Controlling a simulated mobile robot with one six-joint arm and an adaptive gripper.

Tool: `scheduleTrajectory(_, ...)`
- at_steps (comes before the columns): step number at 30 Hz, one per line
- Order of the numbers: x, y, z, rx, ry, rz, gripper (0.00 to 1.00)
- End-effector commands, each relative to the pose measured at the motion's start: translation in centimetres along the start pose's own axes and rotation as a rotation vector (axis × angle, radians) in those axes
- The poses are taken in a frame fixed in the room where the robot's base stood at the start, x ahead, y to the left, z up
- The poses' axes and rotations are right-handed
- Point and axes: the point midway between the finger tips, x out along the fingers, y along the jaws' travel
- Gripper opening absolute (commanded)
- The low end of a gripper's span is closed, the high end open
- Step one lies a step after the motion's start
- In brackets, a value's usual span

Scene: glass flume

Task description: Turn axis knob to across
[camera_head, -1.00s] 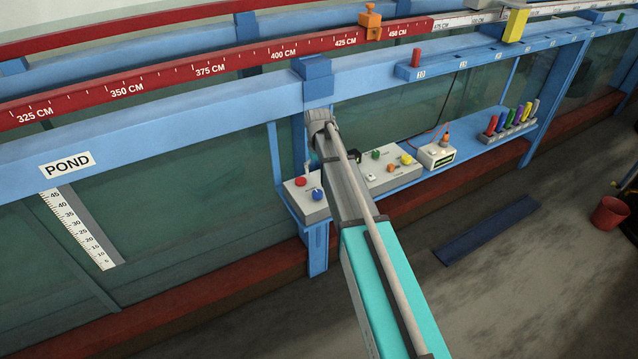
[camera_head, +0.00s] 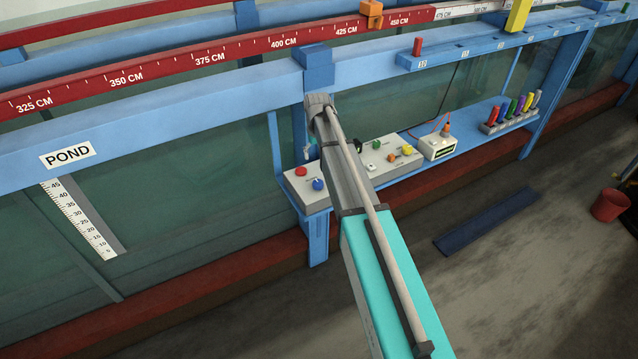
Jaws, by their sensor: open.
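Several coloured knobs stand on the grey control boxes on the blue shelf: a green knob (camera_head: 377,145), an orange knob (camera_head: 392,157) and a yellow knob (camera_head: 407,150) on the right box, and a blue knob (camera_head: 319,184) beside a red button (camera_head: 301,171) on the left box. Their labels are too small to read, so I cannot tell which is the axis knob or how it is set. My arm reaches up from the bottom right and crosses in front of the gap between the boxes. My gripper is hidden behind it.
A small meter box (camera_head: 437,147) and a rack of coloured pegs (camera_head: 510,122) stand farther right on the blue shelf (camera_head: 470,138). A blue post (camera_head: 317,238) supports the shelf's left end. A dark blue mat (camera_head: 487,220) and red bucket (camera_head: 609,205) are on the floor.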

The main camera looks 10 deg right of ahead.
Motion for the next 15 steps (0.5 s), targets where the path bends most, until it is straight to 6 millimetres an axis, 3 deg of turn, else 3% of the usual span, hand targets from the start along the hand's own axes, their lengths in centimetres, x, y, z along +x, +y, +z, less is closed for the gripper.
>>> scheduleTrajectory(15,4.3,0.1,0.0,0.001,0.000,0.000,0.89)
